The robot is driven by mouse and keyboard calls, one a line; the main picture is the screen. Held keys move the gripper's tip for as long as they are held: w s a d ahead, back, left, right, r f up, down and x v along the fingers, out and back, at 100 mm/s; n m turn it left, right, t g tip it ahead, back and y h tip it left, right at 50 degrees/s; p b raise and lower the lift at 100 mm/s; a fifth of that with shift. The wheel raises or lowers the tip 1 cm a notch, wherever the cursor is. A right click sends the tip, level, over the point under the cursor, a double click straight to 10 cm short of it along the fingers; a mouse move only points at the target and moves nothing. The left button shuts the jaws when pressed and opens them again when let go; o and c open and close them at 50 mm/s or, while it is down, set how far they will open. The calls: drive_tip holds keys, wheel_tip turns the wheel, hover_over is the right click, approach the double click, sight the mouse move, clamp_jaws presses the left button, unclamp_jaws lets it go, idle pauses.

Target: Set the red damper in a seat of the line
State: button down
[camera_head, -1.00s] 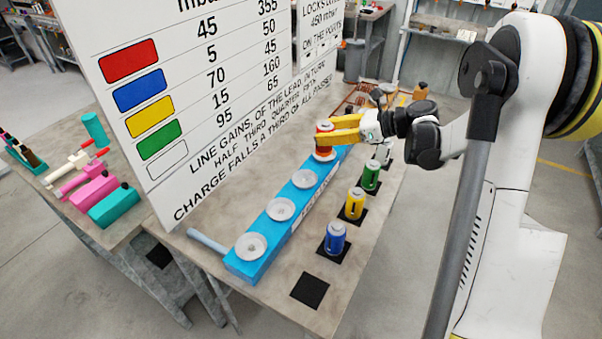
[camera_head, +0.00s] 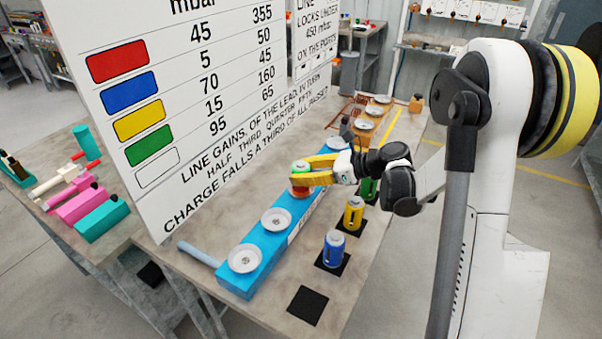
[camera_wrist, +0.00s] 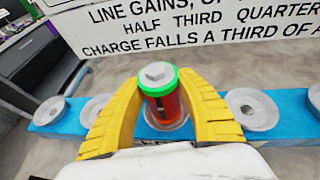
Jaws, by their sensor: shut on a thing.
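The red damper (camera_wrist: 166,105) stands upright between my gripper's yellow fingers (camera_wrist: 164,100), with a green band and a grey cap on top. My gripper is shut on it and also shows in the head view (camera_head: 318,170). The blue line (camera_head: 233,283) carries a row of round grey seats. The damper's lower end is at the third seat from the near end; I cannot tell whether it rests fully in it. The two nearer seats, (camera_head: 245,258) and (camera_head: 276,220), are empty. A further seat (camera_wrist: 251,108) right of the damper is also empty.
A blue damper (camera_head: 333,249) and a yellow damper (camera_head: 353,214) stand on black pads right of the line. A green one (camera_head: 368,189) is partly hidden by my arm. A black pad (camera_head: 307,305) is empty. A white board (camera_head: 215,110) stands behind the line.

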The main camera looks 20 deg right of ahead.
drive_tip(key=shift+f, duration=0.25)
drive_tip(key=c, duration=0.9)
unclamp_jaws()
drive_tip(key=shift+o, duration=0.2)
drive_tip(key=shift+r, duration=0.1)
drive_tip(key=shift+r, duration=0.1)
